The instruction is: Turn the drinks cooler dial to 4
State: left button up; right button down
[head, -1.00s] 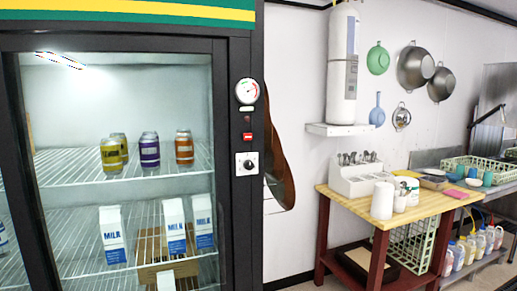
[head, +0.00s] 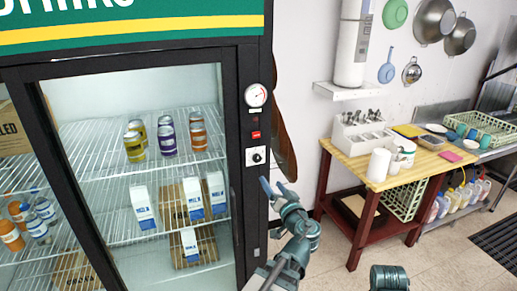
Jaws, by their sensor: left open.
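The drinks cooler (head: 253,105) is a black-framed glass-door cabinet with a green and yellow header. Its dial (head: 257,157) is a small black knob on a white plate on the right door post; its numbers are too small to read. My left gripper (head: 273,185) is open and empty, just below and slightly right of the dial plate. It appears apart from the dial, and the knob is not covered. My right gripper is not in view.
A round gauge (head: 256,95) and a small red display (head: 256,135) sit above the dial on the same post. A dark curved panel (head: 283,150) hangs on the wall just right of the cooler. A wooden-topped table (head: 420,165) stands further right, with open floor before it.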

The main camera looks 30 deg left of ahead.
aim_at(258, 160)
pick_arm(q)
jog(key=x, duration=1.4)
jog(key=shift+r, duration=0.4)
jog(key=shift+d, duration=0.1)
grip_shut()
